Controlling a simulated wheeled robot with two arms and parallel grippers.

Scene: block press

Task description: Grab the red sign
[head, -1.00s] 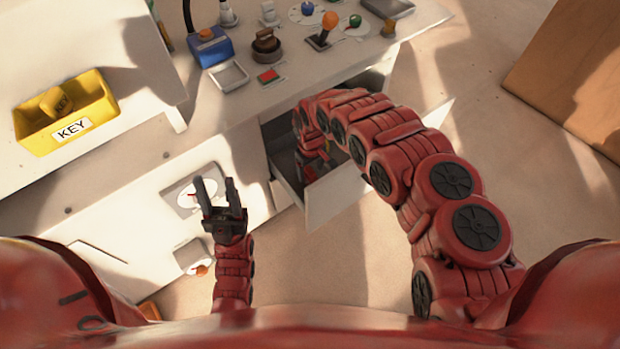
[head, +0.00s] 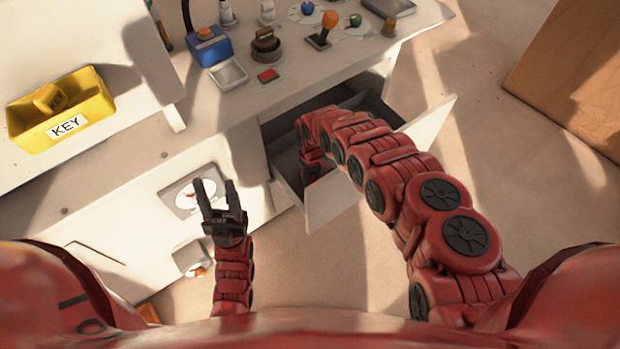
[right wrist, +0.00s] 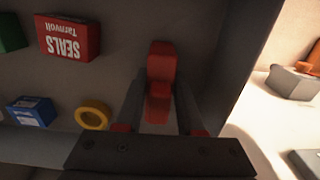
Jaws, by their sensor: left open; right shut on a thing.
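A narrow red piece (right wrist: 160,65), which I take for the red sign, stands between the two dark fingers of my right gripper (right wrist: 158,102) in the right wrist view. The gripper is shut on it; no writing shows on it. My left gripper (head: 218,186) is open and empty, in front of the white cabinet, left of the drawer.
In the drawer lie a red SEALS box (right wrist: 68,38), a blue box (right wrist: 32,112), a yellow ring (right wrist: 92,116) and a green item (right wrist: 10,33). The worktop above holds an orange-knobbed lever (head: 328,22) and a blue device (head: 209,46). A yellow KEY box (head: 62,112) stands left.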

